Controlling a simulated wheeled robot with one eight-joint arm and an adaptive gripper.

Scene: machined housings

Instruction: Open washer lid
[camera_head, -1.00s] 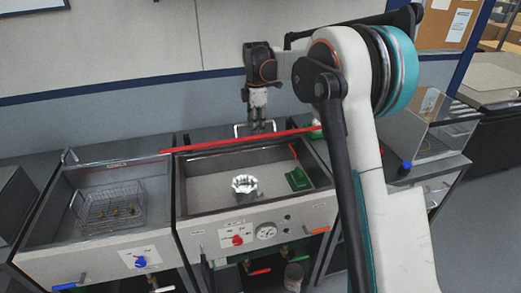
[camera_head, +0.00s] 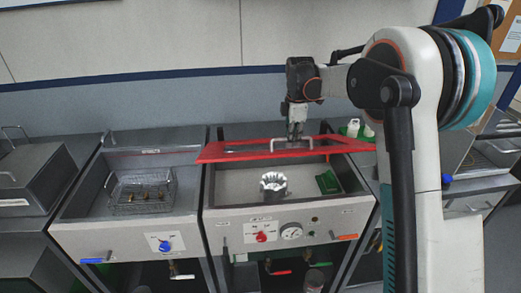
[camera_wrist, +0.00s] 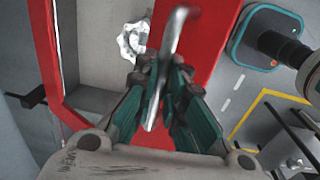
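The washer lid (camera_head: 222,153) is a red frame with a see-through middle, held raised and tilted above the back of the middle basin. In the wrist view the red frame (camera_wrist: 203,28) surrounds a view into the basin, and the handle (camera_wrist: 180,22) runs between my teal fingers. My gripper (camera_head: 296,131) reaches the handle from above, with its fingertips (camera_wrist: 164,72) close on both sides of the bar. Contact at the tips is partly hidden. The washer (camera_head: 225,230) has a red knob and a gauge on its front.
A silvery machined housing (camera_head: 274,185) and a green block (camera_head: 328,182) are in the washer basin. The left basin holds a wire basket (camera_head: 142,197) with small brass parts. A closed grey box (camera_head: 30,175) stands far left.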

